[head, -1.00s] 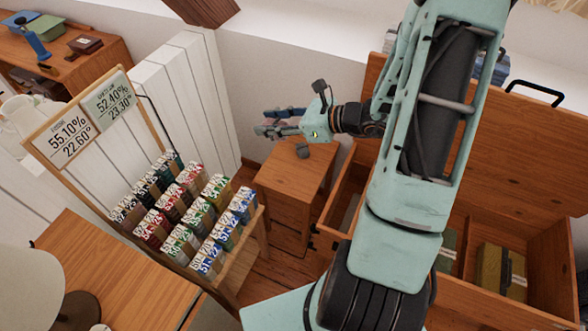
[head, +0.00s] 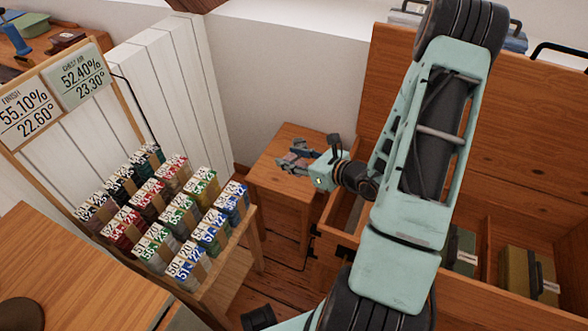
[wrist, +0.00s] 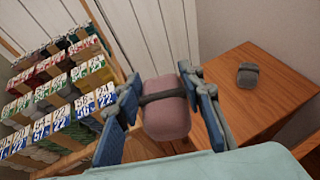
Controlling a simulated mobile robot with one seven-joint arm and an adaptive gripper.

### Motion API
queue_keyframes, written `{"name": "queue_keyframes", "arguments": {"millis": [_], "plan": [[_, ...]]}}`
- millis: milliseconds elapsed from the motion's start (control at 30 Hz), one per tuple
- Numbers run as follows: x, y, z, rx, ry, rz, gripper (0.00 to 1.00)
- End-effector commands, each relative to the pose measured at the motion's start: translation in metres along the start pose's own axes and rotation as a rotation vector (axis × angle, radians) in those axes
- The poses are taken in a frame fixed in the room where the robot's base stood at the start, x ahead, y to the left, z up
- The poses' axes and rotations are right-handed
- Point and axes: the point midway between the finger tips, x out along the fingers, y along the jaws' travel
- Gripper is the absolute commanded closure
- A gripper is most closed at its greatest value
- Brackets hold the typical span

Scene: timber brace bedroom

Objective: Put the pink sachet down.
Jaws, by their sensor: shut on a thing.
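The pink sachet (wrist: 167,113) has a dark band across it and sits between the blue finger pads of my gripper (wrist: 163,106) in the wrist view. My gripper is shut on it. In the head view my gripper (head: 288,156) is over the small wooden side table (head: 268,180), with the sachet barely showing between the fingers. I cannot tell the gap between sachet and tabletop. The tabletop also shows at the right of the wrist view (wrist: 262,105).
A small grey sachet (wrist: 247,76) with a dark band lies on the side table. A rack (head: 232,257) of numbered coloured bundles stands to the left. An open wooden chest (head: 450,110) is at the right. A white panelled board (head: 165,95) stands behind the rack.

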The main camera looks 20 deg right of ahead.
Motion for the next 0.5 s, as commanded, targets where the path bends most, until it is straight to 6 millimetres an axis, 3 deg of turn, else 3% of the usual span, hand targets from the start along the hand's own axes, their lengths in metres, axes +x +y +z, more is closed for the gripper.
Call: {"name": "queue_keyframes", "arguments": {"millis": [33, 200, 367, 500], "plan": [[0.005, -0.002, -0.020, 0.010, 0.001, -0.014, 0.88], [0.009, -0.008, -0.045, 0.023, 0.000, -0.052, 0.88], [0.011, -0.012, -0.054, 0.029, -0.001, -0.068, 0.88], [0.028, -0.025, -0.057, 0.026, -0.002, -0.070, 0.88]]}}
